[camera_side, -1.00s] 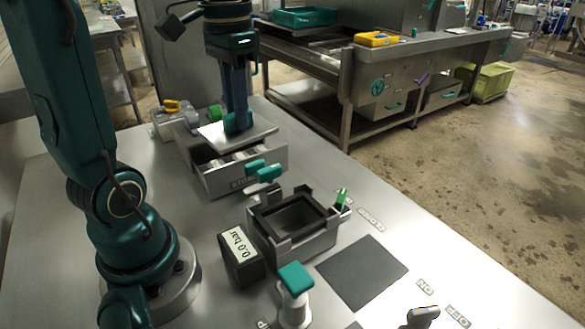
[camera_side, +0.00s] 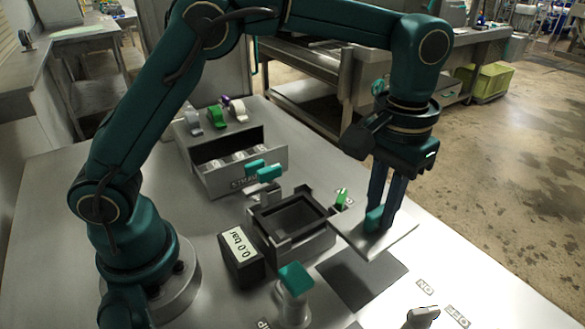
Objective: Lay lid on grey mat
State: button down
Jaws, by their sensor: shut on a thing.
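The lid (camera_side: 392,238) is a flat, light metal plate with a teal grip block on top. My gripper (camera_side: 376,219) is shut on the teal block and holds the lid roughly level. The lid overlaps the far part of the grey mat (camera_side: 355,285) in the side view and hides that part. The near part of the mat is bare. I cannot tell how high the lid is above the mat.
The open dark-rimmed vessel (camera_side: 292,225) stands just left of the lid, with a green-tipped part (camera_side: 342,197) beside it. A 0.0 bar gauge (camera_side: 240,256), a teal-topped post (camera_side: 295,284) and a pale knob (camera_side: 423,316) stand nearby. An open drawer (camera_side: 240,165) is behind.

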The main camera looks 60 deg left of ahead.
notch_tip(320, 180, down, 10)
jog(key=shift+s+d+r, duration=0.1)
jog(key=shift+d, duration=0.05)
dwell(0.3)
jog(key=shift+f, duration=0.2)
jog(key=c, duration=0.8)
grip_release()
